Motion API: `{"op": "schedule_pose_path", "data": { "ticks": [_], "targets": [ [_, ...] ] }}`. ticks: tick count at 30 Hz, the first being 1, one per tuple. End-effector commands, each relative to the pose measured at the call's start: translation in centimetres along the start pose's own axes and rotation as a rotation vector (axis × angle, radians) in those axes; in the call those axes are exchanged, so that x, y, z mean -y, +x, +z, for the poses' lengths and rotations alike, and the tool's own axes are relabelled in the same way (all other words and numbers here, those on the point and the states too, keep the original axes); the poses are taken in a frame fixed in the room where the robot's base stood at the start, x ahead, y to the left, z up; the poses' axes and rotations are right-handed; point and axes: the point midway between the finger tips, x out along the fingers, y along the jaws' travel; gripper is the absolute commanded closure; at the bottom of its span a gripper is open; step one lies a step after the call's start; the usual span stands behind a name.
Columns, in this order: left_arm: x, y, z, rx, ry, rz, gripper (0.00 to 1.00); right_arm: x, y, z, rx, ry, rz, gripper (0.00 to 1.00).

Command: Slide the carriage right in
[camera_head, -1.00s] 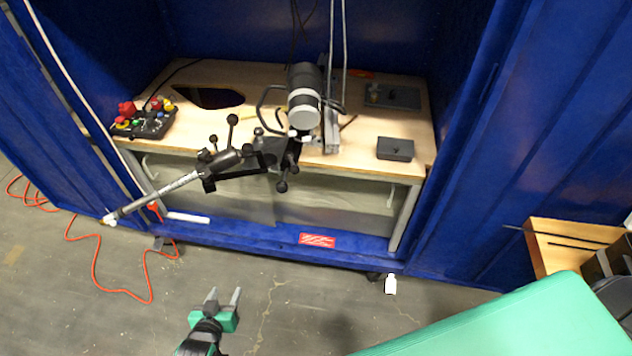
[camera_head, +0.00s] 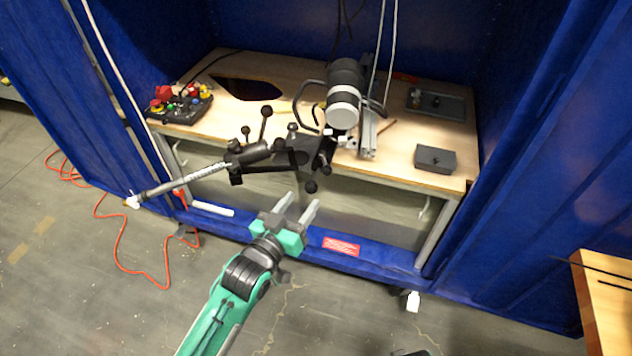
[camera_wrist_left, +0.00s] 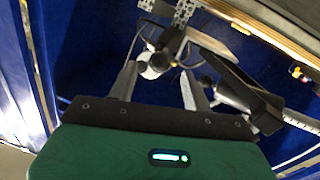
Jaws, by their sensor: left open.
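The carriage is a dark assembly at the bench's front edge, with a black bracket (camera_head: 304,156) and several ball-ended handles. A black and grey cylinder with a white band (camera_head: 343,105) stands above it, beside an upright metal rail (camera_head: 367,135). A long rod (camera_head: 175,185) sticks out from the bracket to the lower left. My left gripper (camera_head: 298,208) is open and empty, in front of and below the bracket, apart from it in the head view. In the left wrist view its fingers (camera_wrist_left: 162,80) spread with the cylinder's pale end (camera_wrist_left: 155,65) seen beyond them. My right gripper is not in view.
The wooden bench (camera_head: 270,122) stands between blue walls (camera_head: 530,180). A control box with coloured buttons (camera_head: 180,104) is on its left, and a small dark box (camera_head: 435,158) on its right. An orange cable (camera_head: 125,255) lies on the floor. A wooden table edge (camera_head: 603,295) is at lower right.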

Motion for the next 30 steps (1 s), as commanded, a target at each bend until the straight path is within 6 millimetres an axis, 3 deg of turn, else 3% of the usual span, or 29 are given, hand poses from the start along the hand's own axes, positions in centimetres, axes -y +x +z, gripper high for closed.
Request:
{"op": "schedule_pose_path", "data": {
  "ticks": [6, 12, 25, 30],
  "targets": [
    [0.0, 4.2, 0.0, -0.001, 0.0, 0.0, 0.5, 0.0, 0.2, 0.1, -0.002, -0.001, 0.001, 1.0],
    [0.0, 6.7, 0.0, 0.0, 0.0, 0.0, 0.5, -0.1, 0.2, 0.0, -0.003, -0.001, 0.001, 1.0],
    [0.0, 7.6, 0.1, 0.001, 0.0, 0.0, 0.5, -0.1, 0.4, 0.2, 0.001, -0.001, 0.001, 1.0],
    [0.0, 7.6, 0.1, 0.001, 0.0, 0.0, 0.82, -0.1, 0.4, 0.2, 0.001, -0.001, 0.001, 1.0]
  ]
}}
